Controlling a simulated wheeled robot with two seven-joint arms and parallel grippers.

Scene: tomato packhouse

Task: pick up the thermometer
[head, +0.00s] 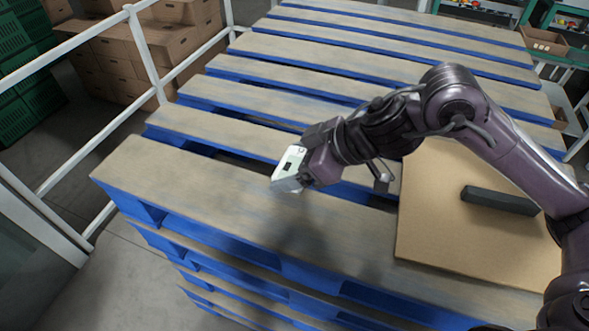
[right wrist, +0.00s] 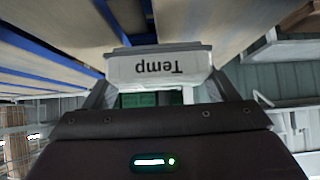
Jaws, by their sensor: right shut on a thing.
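The thermometer (head: 289,168) is a small white device with a dark display patch, seen in the head view above the near slats of the pallet stack. My right gripper (head: 300,178) is shut on it. In the right wrist view the thermometer (right wrist: 160,67) sits between the two fingers (right wrist: 152,95), its face reading "Temp" upside down. It appears held above the pallet boards, though the exact gap is hard to tell. My left gripper is not in view.
Blue-edged wooden pallets (head: 180,168) are stacked under my right arm. A cardboard sheet or box (head: 450,245) with a dark bar (head: 500,200) on it lies at the right. A white railing (head: 145,55) and brown cartons (head: 110,55) stand at the left.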

